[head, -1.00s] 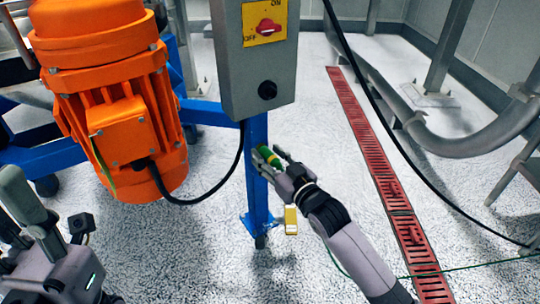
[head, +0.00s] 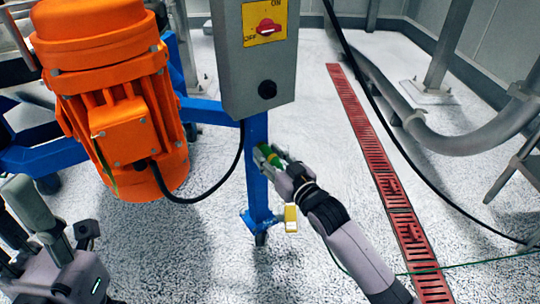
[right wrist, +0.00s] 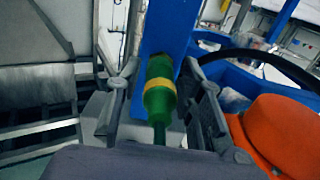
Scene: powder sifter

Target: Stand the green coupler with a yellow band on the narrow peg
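The green coupler with a yellow band (right wrist: 159,88) is upright in the middle of the right wrist view, between the fingers of my right gripper (right wrist: 159,68). Gaps show on both sides of it, so the fingers look open around it. A thin dark green stem (right wrist: 159,135) shows directly under it; I cannot tell whether this is the narrow peg. In the head view, the coupler (head: 272,158) is partly hidden by my right gripper (head: 268,155), in front of the blue post. My left gripper (head: 30,210) is at the lower left, partly cut off, away from the coupler.
The blue post (head: 258,195) stands close behind the right gripper. Above it hangs a grey switch box (head: 232,70) with a black cable looping to the orange motor (head: 120,125). A yellow block (head: 291,218) is low by the post. Open floor (head: 320,130) lies to the right.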

